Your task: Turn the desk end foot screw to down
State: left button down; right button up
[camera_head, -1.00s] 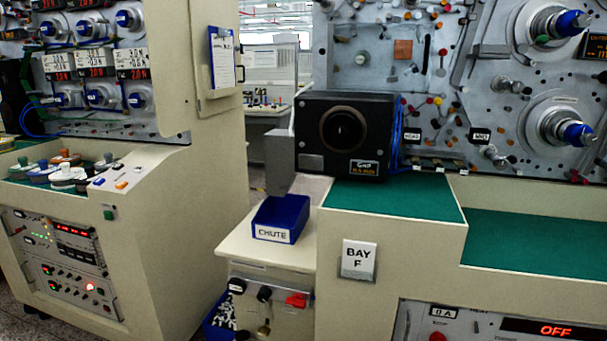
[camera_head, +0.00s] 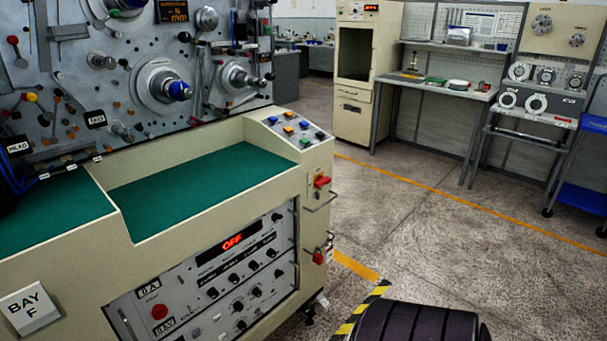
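The cream desk (camera_head: 75,245) with its green top fills the left and centre of the head view. Its right end face (camera_head: 318,222) carries two red parts and metal handles. At the foot of that end, a small dark and metallic fitting (camera_head: 318,303) shows near the floor. It may be the foot screw, but it is too small to tell its setting. Neither of my grippers is in view.
Grey floor (camera_head: 400,215) with an orange line lies open right of the desk. A black-and-yellow striped edge (camera_head: 362,313) and a dark ribbed shape (camera_head: 418,322), unclear what, are at the bottom. A workbench (camera_head: 440,88) and blue cart (camera_head: 580,198) stand farther right.

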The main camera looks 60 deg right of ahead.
aim_at(309, 312)
jog(key=l+z, duration=0.15)
jog(key=z, duration=3)
jog(key=i+z, duration=0.1)
jog(key=i, duration=3.15)
jog(key=i+l+u, duration=0.1)
jog(key=i+u, duration=0.15)
jog(key=i, duration=0.15)
jog(key=i+l+u, duration=0.25)
jog(key=i, duration=0.15)
jog(key=i+l+u, duration=0.1)
jog(key=i+u, duration=0.25)
jog(key=u, duration=3.8)
